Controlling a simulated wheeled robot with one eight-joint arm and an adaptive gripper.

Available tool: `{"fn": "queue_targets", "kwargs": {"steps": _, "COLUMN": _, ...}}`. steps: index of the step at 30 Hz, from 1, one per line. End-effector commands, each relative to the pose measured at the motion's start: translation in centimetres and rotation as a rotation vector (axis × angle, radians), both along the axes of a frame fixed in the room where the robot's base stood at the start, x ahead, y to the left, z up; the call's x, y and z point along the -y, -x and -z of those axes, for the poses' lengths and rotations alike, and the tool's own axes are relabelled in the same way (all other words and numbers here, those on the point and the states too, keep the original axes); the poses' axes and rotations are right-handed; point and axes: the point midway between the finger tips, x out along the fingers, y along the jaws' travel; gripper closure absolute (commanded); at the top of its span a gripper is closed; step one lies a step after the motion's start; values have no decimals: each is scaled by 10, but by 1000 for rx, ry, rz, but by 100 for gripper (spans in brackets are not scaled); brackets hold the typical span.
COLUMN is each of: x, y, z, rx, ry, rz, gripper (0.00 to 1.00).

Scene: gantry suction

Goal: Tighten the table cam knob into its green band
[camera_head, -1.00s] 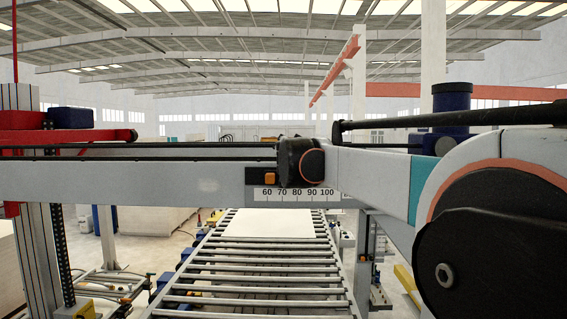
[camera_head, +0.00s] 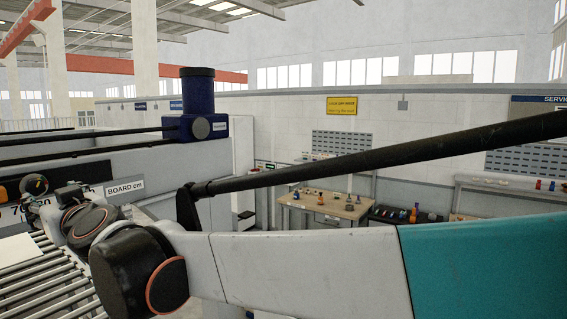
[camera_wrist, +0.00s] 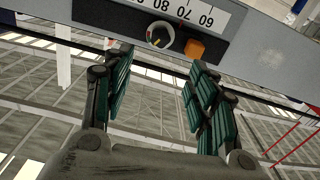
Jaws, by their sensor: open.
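In the wrist view a round dark knob (camera_wrist: 160,36) with a pale ring and a small coloured mark sits on the dark scale panel (camera_wrist: 120,18) of the grey beam. I cannot tell whether it is the table cam knob, and I see no clear green band. My gripper (camera_wrist: 160,68) is open and empty, its green-padded fingers spread below the panel, with the knob showing between and beyond the tips. In the head view the knob (camera_head: 35,185) shows small at the left, and my arm hides part of the panel.
An orange block (camera_wrist: 195,48) stands out beside the knob. A roller conveyor (camera_head: 45,285) with a white board (camera_head: 18,250) lies at lower left. A blue motor (camera_head: 197,105) stands on the beam. A workbench (camera_head: 335,207) with small parts stands farther back.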

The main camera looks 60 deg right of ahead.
Motion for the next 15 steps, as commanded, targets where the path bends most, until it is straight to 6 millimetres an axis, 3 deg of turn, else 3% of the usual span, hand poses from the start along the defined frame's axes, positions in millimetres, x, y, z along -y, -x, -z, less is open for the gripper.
{"fn": "queue_targets", "kwargs": {"steps": 5, "x": -3, "y": -3, "z": 2, "rx": -2, "ry": 6, "rz": -7, "gripper": 47}}
{"fn": "queue_targets", "kwargs": {"steps": 15, "x": 1, "y": -50, "z": 0, "rx": -2, "ry": 5, "rz": 0, "gripper": 47}}
